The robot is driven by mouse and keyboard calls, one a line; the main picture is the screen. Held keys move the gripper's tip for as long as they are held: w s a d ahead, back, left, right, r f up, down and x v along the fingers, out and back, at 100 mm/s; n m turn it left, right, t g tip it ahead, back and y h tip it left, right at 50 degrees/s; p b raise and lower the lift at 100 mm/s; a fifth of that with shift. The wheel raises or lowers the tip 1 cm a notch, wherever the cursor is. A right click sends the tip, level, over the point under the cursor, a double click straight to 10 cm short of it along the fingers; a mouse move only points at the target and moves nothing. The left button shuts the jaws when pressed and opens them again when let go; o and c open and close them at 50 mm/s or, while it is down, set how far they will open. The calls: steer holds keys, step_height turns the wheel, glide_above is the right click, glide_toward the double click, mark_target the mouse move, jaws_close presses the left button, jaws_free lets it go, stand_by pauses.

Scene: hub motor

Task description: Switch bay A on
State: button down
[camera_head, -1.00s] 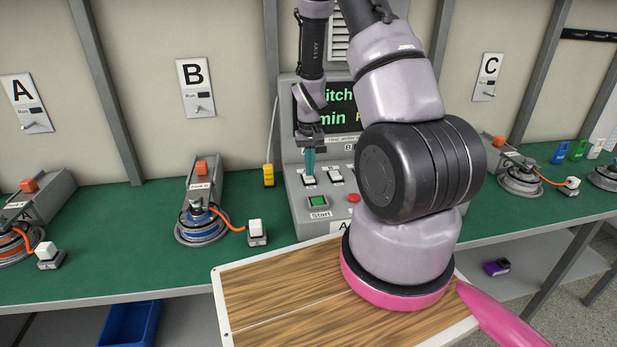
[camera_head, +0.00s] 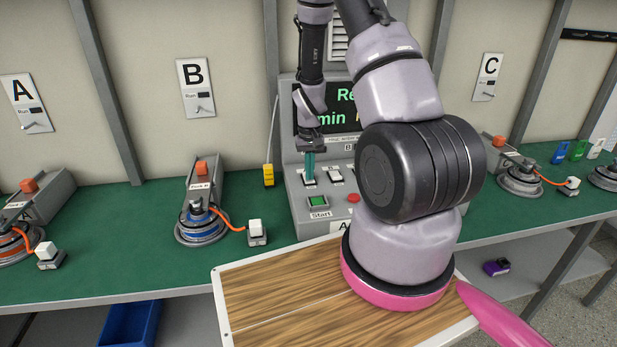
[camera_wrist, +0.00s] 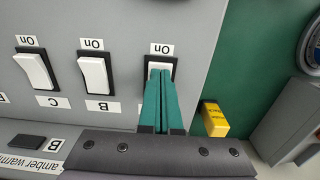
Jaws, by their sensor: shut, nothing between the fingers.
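The grey control console (camera_head: 330,212) stands on the green bench, with a row of white rocker switches. In the wrist view, one rocker is labelled C (camera_wrist: 34,70) and another B (camera_wrist: 94,76). The rocker at the end of the row, bay A's by its place (camera_wrist: 160,63), has an "On" label, but its letter is hidden behind my fingers. My gripper (camera_head: 309,178) is shut and empty, its teal fingertips (camera_wrist: 161,74) pointing down at that rocker. They touch or nearly touch it and cover most of it. I cannot tell which way it is tipped.
A green Start button (camera_head: 318,202) and a red button (camera_head: 353,198) sit below the switches. A yellow block (camera_head: 268,175) stands beside the console. Bay plates A (camera_head: 26,103), B (camera_head: 196,88) and C (camera_head: 488,77) hang on the wall. Motor fixtures line the bench.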

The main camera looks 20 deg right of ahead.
steer(key=shift+r, duration=0.1)
step_height(320, 180, up, 7)
stand_by(0.7)
stand_by(0.4)
steer(key=s+a+r+m+t+y, duration=0.1)
steer(key=s+a+r+t, duration=0.15)
steer(key=r, duration=0.85)
steer(key=s+a+r+t, duration=0.15)
steer(key=s+r, duration=0.25)
steer(key=r, duration=0.8)
steer(key=s+a+r+t+y, duration=0.1)
steer(key=s+a+r+t, duration=0.2)
steer(key=s+r, duration=0.8)
steer(key=s+a, duration=0.1)
steer(key=s, duration=0.3)
steer(key=shift+s+r+m, duration=0.15)
steer(key=shift+m, duration=0.25)
